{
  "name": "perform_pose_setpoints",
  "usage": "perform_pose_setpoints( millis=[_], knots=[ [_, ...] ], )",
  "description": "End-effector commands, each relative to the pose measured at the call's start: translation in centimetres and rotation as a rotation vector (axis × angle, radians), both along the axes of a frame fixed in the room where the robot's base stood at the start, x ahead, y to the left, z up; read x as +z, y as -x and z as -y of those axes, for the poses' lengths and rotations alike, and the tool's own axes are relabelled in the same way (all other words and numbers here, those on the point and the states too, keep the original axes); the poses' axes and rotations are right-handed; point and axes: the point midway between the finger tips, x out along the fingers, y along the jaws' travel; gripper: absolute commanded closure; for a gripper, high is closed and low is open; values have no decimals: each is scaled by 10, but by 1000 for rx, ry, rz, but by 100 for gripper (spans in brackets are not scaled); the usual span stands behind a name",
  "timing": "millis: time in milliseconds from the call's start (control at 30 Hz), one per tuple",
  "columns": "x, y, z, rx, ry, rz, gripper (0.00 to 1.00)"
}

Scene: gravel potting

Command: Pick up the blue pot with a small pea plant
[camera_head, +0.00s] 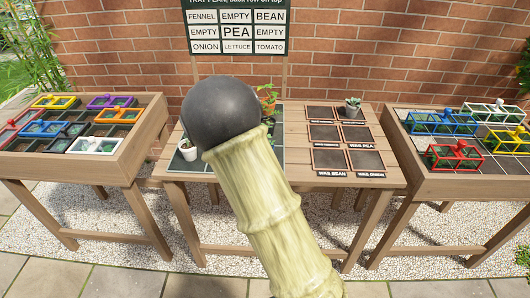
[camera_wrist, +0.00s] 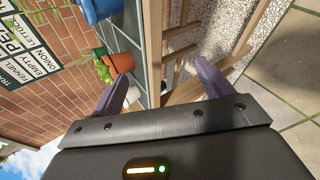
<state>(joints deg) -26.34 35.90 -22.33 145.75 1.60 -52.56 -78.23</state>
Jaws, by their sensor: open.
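The blue pot (camera_wrist: 96,9) shows only in part at the top edge of the wrist view, and its plant is out of frame there. In the head view I cannot see it; my arm covers the middle of the centre table. My gripper (camera_wrist: 163,82) is open and empty, its two purple fingers wide apart, with the table edge between them in the picture. The blue pot lies beyond the fingertips, up and left in the wrist view, not touching them. A terracotta pot (camera_wrist: 121,62) with a green plant stands nearer the left finger.
The centre table also holds a white pot (camera_head: 188,152) at left and a grey pot (camera_head: 352,111) at back right, by labelled dark squares. A sign (camera_head: 237,30) with PEA in its middle stands behind. Side tables hold colourful trays (camera_head: 75,143) and framed boxes (camera_head: 455,158).

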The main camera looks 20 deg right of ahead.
Motion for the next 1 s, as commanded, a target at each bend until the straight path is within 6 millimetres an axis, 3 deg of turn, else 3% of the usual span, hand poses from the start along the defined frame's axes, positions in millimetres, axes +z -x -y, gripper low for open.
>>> perform_pose_setpoints(
  millis=[200,500,733,1000],
  knots=[
    [15,33,15,-366,-400,-193,21],
    [50,103,24,-911,-793,-420,21],
    [74,153,29,-1266,-924,-503,21],
    [78,165,29,-1344,-939,-519,21]
  ],
)
